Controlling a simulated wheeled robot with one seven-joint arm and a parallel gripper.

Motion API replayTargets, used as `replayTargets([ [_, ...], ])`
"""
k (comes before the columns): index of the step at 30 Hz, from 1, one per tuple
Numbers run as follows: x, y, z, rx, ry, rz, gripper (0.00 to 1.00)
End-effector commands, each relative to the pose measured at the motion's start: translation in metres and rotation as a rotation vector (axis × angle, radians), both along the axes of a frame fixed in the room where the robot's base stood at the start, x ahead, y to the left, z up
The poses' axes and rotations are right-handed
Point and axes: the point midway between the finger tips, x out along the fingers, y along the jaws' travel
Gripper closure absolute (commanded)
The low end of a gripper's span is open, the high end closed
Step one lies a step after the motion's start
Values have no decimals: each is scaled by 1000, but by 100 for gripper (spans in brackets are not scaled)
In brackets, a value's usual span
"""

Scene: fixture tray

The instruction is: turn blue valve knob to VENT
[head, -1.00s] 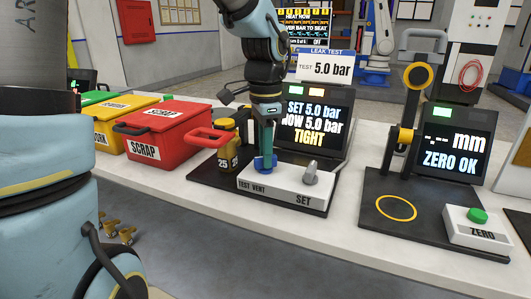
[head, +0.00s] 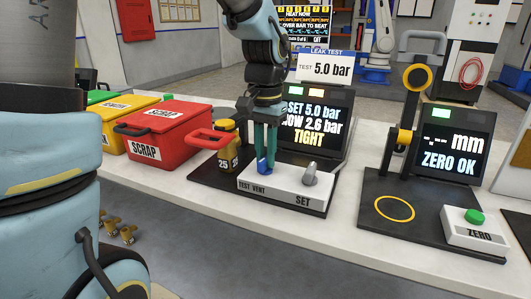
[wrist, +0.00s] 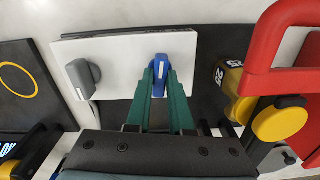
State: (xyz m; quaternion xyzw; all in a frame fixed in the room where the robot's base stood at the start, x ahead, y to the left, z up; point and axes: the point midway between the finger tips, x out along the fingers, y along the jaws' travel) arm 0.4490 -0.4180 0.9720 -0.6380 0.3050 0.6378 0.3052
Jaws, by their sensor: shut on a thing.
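The blue valve knob (head: 262,167) stands on the left part of the white valve panel (head: 290,190), above the TEST and VENT labels. My gripper (head: 266,164) reaches down from above with its green fingers shut on the knob. In the wrist view the blue knob (wrist: 160,66) sits between the two fingertips (wrist: 161,78), its white mark running lengthwise between them. Which label the knob points at is hard to tell. The leak test screen (head: 312,122) reads SET 5.0 bar, NOW 2.6 bar, TIGHT.
A grey knob (head: 310,174) stands right of the blue one, near SET.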

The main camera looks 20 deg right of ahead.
Motion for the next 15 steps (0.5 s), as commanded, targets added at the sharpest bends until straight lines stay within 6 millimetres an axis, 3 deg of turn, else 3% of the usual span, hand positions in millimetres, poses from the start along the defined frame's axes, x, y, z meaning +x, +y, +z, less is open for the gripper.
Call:
replayTargets([
  [15,0,0,0,-1,1,157,100],
])
